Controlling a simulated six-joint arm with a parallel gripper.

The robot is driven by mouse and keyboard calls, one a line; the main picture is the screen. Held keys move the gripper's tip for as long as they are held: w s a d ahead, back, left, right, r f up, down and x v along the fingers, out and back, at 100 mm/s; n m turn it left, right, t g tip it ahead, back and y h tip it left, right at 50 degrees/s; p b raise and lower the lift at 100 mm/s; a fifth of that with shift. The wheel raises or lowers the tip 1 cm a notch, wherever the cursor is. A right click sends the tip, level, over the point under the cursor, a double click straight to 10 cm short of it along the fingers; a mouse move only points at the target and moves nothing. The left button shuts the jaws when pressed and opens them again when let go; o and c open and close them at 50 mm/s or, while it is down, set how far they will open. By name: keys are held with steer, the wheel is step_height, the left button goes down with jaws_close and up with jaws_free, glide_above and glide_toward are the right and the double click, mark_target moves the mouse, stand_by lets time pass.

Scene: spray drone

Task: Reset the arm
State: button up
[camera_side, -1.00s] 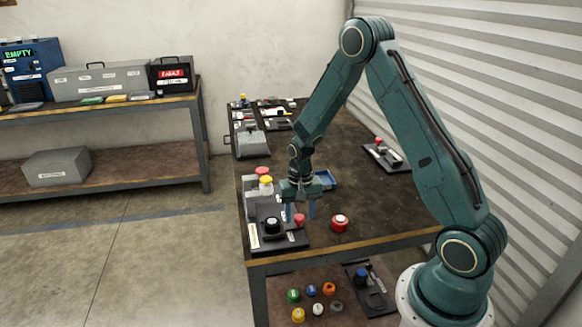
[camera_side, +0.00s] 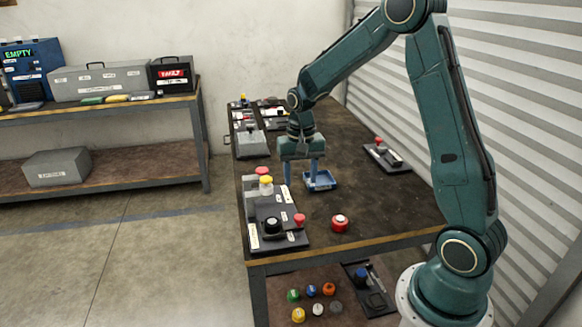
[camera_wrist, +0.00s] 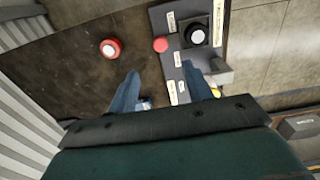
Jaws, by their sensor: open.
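My gripper (camera_side: 301,172) is open and empty, its two blue fingers pointing down above the dark workbench (camera_side: 385,205). In the side view it is just left of a small blue tray (camera_side: 320,182), behind the front control panel. In the wrist view the gripper's fingers (camera_wrist: 165,85) are spread apart with nothing between them. My arm is raised and bent over the bench.
A control panel with a black knob (camera_side: 272,225) and a red button (camera_side: 299,220) sits at the bench's front left. A red round piece (camera_side: 340,223) stands right of it. Another device (camera_side: 383,155) lies at the right. Several coloured caps are on the lower shelf.

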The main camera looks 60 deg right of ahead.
steer(key=shift+r, duration=0.55)
steer(key=s+a+r+n+t, duration=0.1)
steer(key=s+a+r+n, duration=0.1)
steer(key=s+a+r, duration=0.3)
steer(key=s+a+r+n+t, duration=0.1)
steer(key=s+a+r+n, duration=0.15)
steer(key=r, duration=0.35)
steer(key=s+a+r+n+t, duration=0.1)
steer(key=s+a+r+n, duration=0.1)
steer(key=s, duration=0.5)
steer(key=s+a+r+n+t, duration=0.2)
steer(key=s+a, duration=0.2)
steer(key=s, duration=0.3)
steer(key=shift+t, duration=0.3)
